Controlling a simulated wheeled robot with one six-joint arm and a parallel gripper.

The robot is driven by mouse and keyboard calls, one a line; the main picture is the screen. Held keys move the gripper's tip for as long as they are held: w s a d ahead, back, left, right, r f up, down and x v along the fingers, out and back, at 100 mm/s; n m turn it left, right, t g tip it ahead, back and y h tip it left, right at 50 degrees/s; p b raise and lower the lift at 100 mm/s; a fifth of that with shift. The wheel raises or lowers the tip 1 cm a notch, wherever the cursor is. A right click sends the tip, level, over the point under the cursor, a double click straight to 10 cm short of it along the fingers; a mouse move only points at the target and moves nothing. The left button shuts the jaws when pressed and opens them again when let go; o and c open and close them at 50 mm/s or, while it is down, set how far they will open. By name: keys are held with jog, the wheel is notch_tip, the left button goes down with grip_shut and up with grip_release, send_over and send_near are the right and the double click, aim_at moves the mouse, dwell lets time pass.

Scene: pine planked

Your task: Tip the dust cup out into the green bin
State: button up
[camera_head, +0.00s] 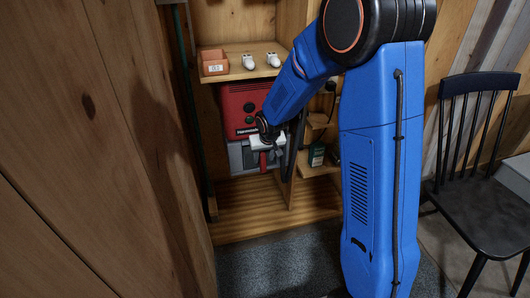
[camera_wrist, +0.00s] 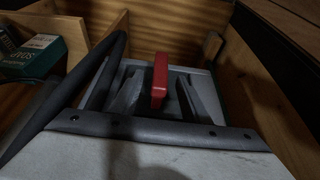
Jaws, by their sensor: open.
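The dust cup (camera_head: 239,157) is a grey box under the red machine body (camera_head: 240,104) in the head view. Its red handle (camera_head: 263,161) sticks out in front. My gripper (camera_head: 266,150) is at this handle, partly covering the cup. In the wrist view the red handle (camera_wrist: 160,78) stands between the two fingers of my gripper (camera_wrist: 158,96). The fingers are open, with a gap on each side of the handle. The grey cup top shows behind them. I see no green bin in either view.
A shelf (camera_head: 236,73) above holds an orange box (camera_head: 213,62) and two small white items (camera_head: 248,61). A wooden divider and small shelves with a green carton (camera_head: 317,154) stand close at the right. A dark hose (camera_wrist: 88,88) runs beside my gripper. A black chair (camera_head: 475,155) stands far right.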

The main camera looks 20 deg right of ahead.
aim_at(262, 165)
jog(key=shift+x, duration=3.9)
jog(key=shift+c, duration=0.3)
grip_shut()
